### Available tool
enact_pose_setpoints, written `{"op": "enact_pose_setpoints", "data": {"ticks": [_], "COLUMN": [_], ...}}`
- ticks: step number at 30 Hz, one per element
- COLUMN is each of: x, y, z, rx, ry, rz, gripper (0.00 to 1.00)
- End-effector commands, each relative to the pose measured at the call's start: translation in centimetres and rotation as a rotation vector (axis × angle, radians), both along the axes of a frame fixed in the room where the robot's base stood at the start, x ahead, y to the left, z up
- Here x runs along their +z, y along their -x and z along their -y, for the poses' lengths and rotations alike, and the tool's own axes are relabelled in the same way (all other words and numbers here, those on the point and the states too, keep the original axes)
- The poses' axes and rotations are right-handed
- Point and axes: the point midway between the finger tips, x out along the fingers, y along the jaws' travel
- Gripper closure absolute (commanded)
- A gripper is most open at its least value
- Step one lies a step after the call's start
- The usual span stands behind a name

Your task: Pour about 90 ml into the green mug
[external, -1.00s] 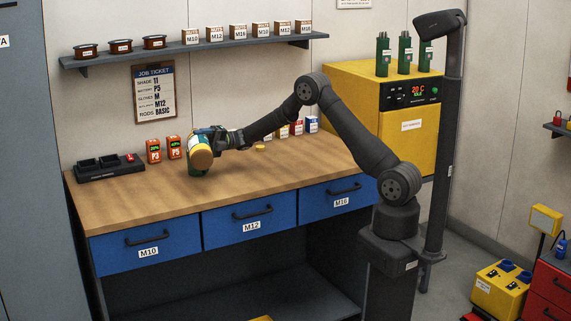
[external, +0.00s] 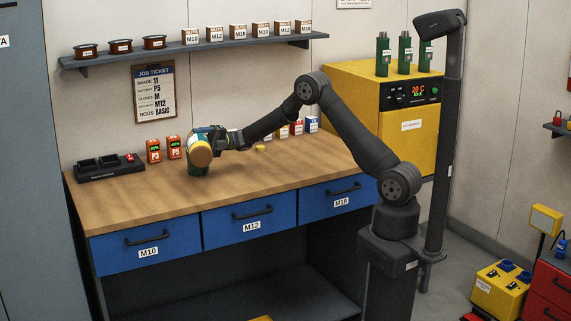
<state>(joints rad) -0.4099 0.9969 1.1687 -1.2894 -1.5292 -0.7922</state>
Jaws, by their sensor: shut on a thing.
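My gripper (external: 216,138) is shut on a tilted container (external: 200,154), over the left part of the workbench. The container has a tan round end facing the camera, a yellow band and a white and teal body. The green mug (external: 197,171) stands on the bench directly below the container, and its upper part is hidden behind it. I cannot see the mug's opening, any liquid, or whether the container touches the mug.
The wooden bench top (external: 270,180) is clear in front and to the right. Orange battery packs (external: 153,151) and a black charger (external: 110,167) stand to the left. A small yellow lid (external: 260,148) and several small boxes (external: 297,128) are at the back.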

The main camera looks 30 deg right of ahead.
Motion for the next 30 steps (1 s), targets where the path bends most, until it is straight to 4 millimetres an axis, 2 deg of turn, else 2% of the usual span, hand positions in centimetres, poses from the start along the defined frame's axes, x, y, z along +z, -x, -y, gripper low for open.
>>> {"op": "enact_pose_setpoints", "data": {"ticks": [30], "x": [0.5], "y": [1.1], "z": [0.0], "rx": [0.001], "ry": [-0.015], "rz": [-0.050], "gripper": [0.69]}}
